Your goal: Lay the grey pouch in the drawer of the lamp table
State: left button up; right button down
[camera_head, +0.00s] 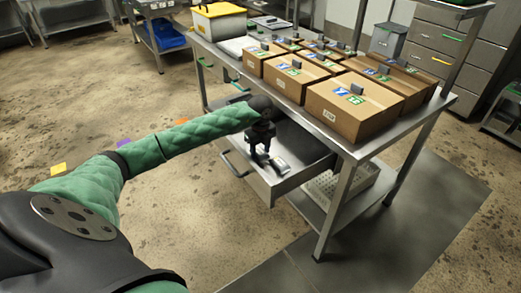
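The drawer (289,185) under the near-left end of the steel table is pulled out. A small, shiny grey pouch (280,164) appears to lie on its floor, near the front. My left arm reaches in from the left, and my dark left gripper (259,151) points down over the drawer, just left of the pouch. Its two fingers look apart, with nothing visible between them. The pouch's far end is close to the fingers; whether they touch is too small to tell. My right gripper is out of view.
Several cardboard boxes (347,108) stand on the steel tabletop (364,147). A yellow-lidded white container (219,20) is at its far-left corner. A perforated tray (328,190) sits on the lower shelf. The table leg (335,210) stands right of the drawer. Floor left of the table is mostly clear.

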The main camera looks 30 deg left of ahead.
aim_at(261, 152)
pick_arm(q)
jog(key=o, duration=0.3)
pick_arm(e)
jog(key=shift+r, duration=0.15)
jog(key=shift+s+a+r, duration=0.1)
pick_arm(q)
jog(key=shift+r+p, duration=0.35)
jog(key=shift+r, duration=0.5)
notch_tip(261, 152, up, 12)
jog(key=shift+f+b, duration=0.2)
jog(key=shift+b, duration=1.05)
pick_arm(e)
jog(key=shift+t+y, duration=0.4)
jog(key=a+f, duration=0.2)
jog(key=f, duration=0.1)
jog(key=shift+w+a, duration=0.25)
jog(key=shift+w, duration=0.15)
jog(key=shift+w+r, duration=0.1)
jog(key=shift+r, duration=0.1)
pick_arm(q)
jog(key=shift+m, duration=0.3)
